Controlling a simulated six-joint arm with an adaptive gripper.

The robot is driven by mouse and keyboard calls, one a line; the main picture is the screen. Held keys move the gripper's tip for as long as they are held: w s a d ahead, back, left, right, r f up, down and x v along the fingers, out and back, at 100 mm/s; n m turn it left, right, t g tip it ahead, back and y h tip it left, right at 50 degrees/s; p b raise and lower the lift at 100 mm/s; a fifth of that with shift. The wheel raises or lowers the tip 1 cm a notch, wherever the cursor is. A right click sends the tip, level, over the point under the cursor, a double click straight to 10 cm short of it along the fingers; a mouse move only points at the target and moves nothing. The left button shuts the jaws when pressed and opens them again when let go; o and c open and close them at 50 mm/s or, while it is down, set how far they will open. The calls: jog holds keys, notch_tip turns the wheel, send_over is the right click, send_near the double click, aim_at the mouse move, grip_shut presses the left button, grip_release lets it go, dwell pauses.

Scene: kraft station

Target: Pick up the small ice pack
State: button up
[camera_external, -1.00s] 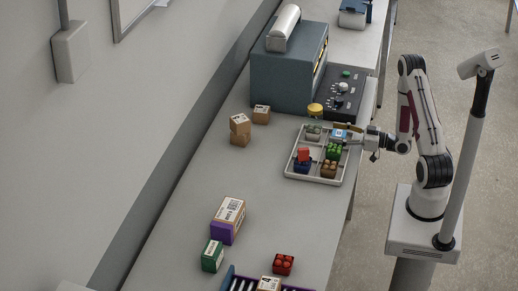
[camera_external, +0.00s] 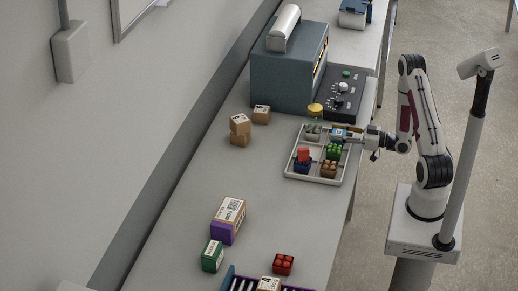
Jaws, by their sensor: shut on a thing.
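The small ice pack (camera_external: 339,132) is a small blue and white piece at the upper right part of the grey divided tray (camera_external: 289,173). My gripper (camera_external: 345,134) reaches in from the right and is shut on the ice pack. The fingers hide part of it. I cannot tell whether the pack still touches the tray floor.
The tray also holds green (camera_external: 333,151), red (camera_external: 303,154) and brown (camera_external: 328,169) pieces close by. A yellow-topped item (camera_external: 315,110) and a control panel (camera_external: 343,93) stand behind. Cardboard boxes (camera_external: 240,129) stand left. The bench middle is clear.

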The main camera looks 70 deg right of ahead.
aim_at(336, 133)
jog(key=shift+r, duration=4.9)
